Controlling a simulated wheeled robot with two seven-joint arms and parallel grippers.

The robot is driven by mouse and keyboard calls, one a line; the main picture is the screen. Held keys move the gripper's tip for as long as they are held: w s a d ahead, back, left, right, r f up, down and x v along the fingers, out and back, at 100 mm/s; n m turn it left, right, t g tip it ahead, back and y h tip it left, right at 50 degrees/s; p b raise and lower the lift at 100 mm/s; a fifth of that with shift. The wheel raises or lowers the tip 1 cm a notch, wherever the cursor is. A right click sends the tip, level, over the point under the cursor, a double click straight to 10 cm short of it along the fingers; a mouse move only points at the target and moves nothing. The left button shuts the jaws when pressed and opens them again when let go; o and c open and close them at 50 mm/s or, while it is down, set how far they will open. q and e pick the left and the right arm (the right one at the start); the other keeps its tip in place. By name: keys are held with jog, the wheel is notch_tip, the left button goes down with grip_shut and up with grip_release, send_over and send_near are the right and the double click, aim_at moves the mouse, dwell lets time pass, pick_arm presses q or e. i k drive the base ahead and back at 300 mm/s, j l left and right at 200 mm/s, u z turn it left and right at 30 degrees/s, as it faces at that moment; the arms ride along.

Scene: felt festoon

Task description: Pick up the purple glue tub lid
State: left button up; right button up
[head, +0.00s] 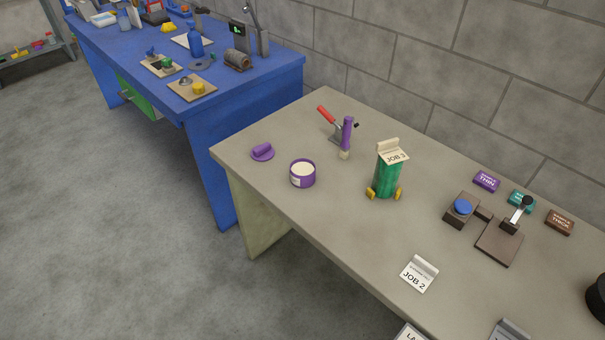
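The purple glue tub lid (262,152) lies on the grey table near its left corner, with a raised purple grip on top. The open purple glue tub (302,174) stands just to its right, apart from it, with pale contents showing and a label on its side. Neither of my grippers is in the head view, and nothing touches the lid.
The grey table (330,240) also holds a purple-handled brush (346,138), a red-handled tool (330,122), a green roll (388,175) with a JOB card, a JOB 2 card (419,274) and a dark press (500,240). A blue workbench (250,90) stands behind left. Open floor (100,220) lies left.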

aim_at(263, 153)
jog(key=z, duration=0.6)
jog(key=j+z, duration=1.05)
jog(key=k+j+z, duration=0.1)
jog(key=j, duration=0.3)
jog(key=k+j, duration=0.1)
jog(key=j, duration=0.3)
jog(key=k+j+z, duration=0.15)
jog(key=j, duration=0.65)
jog(key=k+z, duration=0.05)
